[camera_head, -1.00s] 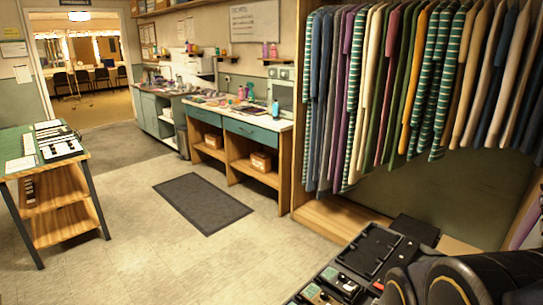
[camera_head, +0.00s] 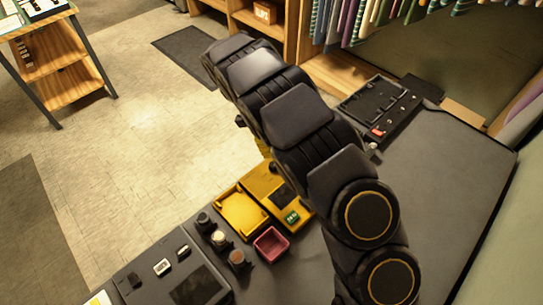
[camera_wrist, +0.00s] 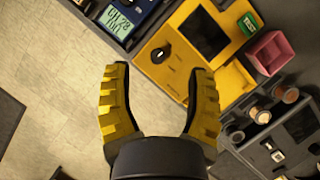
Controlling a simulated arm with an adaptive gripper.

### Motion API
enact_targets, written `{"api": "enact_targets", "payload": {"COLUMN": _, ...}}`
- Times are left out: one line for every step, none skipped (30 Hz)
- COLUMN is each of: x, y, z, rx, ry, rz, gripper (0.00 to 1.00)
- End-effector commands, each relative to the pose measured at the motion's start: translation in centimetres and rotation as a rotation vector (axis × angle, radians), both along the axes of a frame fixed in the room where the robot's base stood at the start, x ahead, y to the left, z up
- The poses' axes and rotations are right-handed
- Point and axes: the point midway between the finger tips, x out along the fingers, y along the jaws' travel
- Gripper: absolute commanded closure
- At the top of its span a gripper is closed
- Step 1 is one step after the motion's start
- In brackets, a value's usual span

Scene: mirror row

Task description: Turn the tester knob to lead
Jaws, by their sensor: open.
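The yellow tester (camera_head: 262,180) sits on the grey bench in the head view, partly behind my arm. In the wrist view the tester (camera_wrist: 178,75) shows a dark screen (camera_wrist: 208,33), a green button (camera_wrist: 247,24) and a black knob (camera_wrist: 160,54) with a pale mark. The knob's setting and any lettering around it are too small to read. My gripper (camera_wrist: 162,70) is open and empty, its yellow fingers apart, with the knob showing just beyond the gap between the fingertips. Contact is not visible.
A yellow tray (camera_head: 240,214), a pink box (camera_head: 271,244) and several small round jars (camera_head: 220,240) stand near the tester. A meter with a lit display (camera_wrist: 116,22) sits beside the tester in the wrist view. The bench's right side (camera_head: 440,175) is clear.

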Motion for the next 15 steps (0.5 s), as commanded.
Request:
{"api": "enact_targets", "payload": {"x": 0.1, "y": 1.0, "z": -1.3, "rx": 0.005, "ry": 0.019, "rz": 0.047, "gripper": 0.45}}
{"api": "enact_targets", "payload": {"x": 0.2, "y": 1.5, "z": -1.8, "rx": 0.008, "ry": 0.025, "rz": 0.068, "gripper": 0.45}}
{"api": "enact_targets", "payload": {"x": 0.3, "y": 2.0, "z": -2.3, "rx": 0.012, "ry": 0.032, "rz": 0.094, "gripper": 0.45}}
{"api": "enact_targets", "payload": {"x": 0.3, "y": 2.4, "z": -2.6, "rx": 0.014, "ry": 0.037, "rz": 0.107, "gripper": 0.45}}
{"api": "enact_targets", "payload": {"x": 0.4, "y": 2.6, "z": -2.8, "rx": 0.016, "ry": 0.039, "rz": 0.117, "gripper": 0.45}}
{"api": "enact_targets", "payload": {"x": 0.4, "y": 2.8, "z": -3.0, "rx": 0.018, "ry": 0.042, "rz": 0.127, "gripper": 0.45}}
{"api": "enact_targets", "payload": {"x": 0.4, "y": 2.8, "z": -3.2, "rx": 0.019, "ry": 0.042, "rz": 0.131, "gripper": 0.45}}
{"api": "enact_targets", "payload": {"x": 0.4, "y": 2.8, "z": -3.3, "rx": 0.019, "ry": 0.043, "rz": 0.133, "gripper": 0.45}}
{"api": "enact_targets", "payload": {"x": 0.4, "y": 2.8, "z": -3.5, "rx": 0.019, "ry": 0.043, "rz": 0.134, "gripper": 0.45}}
{"api": "enact_targets", "payload": {"x": 0.4, "y": 2.7, "z": -3.7, "rx": 0.018, "ry": 0.043, "rz": 0.133, "gripper": 0.45}}
{"api": "enact_targets", "payload": {"x": 0.4, "y": 2.5, "z": -3.9, "rx": 0.018, "ry": 0.043, "rz": 0.132, "gripper": 0.45}}
{"api": "enact_targets", "payload": {"x": 0.4, "y": 2.3, "z": -4.3, "rx": 0.017, "ry": 0.044, "rz": 0.13, "gripper": 0.45}}
{"api": "enact_targets", "payload": {"x": 0.3, "y": 2.2, "z": -4.6, "rx": 0.016, "ry": 0.045, "rz": 0.13, "gripper": 0.45}}
{"api": "enact_targets", "payload": {"x": 0.3, "y": 2.0, "z": -5.0, "rx": 0.016, "ry": 0.046, "rz": 0.129, "gripper": 0.45}}
{"api": "enact_targets", "payload": {"x": 0.3, "y": 1.7, "z": -5.5, "rx": 0.016, "ry": 0.047, "rz": 0.129, "gripper": 0.45}}
